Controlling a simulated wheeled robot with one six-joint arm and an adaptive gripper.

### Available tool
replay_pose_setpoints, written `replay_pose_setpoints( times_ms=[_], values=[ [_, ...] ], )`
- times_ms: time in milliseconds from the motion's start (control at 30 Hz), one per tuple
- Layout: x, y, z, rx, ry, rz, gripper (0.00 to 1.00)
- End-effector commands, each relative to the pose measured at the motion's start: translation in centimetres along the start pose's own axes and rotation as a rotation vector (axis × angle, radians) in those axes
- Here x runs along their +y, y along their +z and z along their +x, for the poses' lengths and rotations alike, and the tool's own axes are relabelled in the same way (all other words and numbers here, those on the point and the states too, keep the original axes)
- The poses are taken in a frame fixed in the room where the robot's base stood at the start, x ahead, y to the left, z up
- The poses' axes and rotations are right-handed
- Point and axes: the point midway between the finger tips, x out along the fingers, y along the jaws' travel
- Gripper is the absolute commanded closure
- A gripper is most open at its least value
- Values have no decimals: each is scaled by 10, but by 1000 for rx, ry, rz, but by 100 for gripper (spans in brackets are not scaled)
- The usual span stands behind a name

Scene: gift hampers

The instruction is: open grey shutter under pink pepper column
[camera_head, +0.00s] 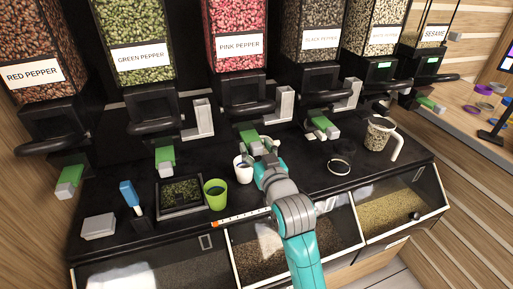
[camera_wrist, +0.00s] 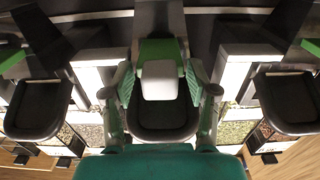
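The pink pepper column (camera_head: 238,45) stands at the back middle, with a black dispenser below it. Under it is the shutter (camera_head: 250,137), a green piece with a grey end block, partly hidden by my gripper in the head view. In the wrist view the grey block (camera_wrist: 159,80) is in the centre, below its green part (camera_wrist: 158,50). My gripper (camera_head: 263,157) reaches up to the shutter from the front. In the wrist view my gripper (camera_wrist: 162,95) is open, with one finger on each side of the grey block and gaps visible between.
A white cup (camera_head: 243,170) stands close to the left of my gripper, with a green cup (camera_head: 215,194) further left. A clear jug (camera_head: 378,134) and a glass (camera_head: 340,158) stand to the right. Neighbouring dispensers, like green pepper (camera_head: 139,55), flank the column.

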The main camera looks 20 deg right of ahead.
Motion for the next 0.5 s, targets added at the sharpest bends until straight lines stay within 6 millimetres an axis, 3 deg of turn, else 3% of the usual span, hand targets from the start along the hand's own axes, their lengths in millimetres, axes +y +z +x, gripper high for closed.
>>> replay_pose_setpoints(
  times_ms=[267, 500],
  values=[
    [0, 0, -10, 1, 0, 0, 42],
    [0, 1, -54, -1, 0, 0, 42]
  ],
)
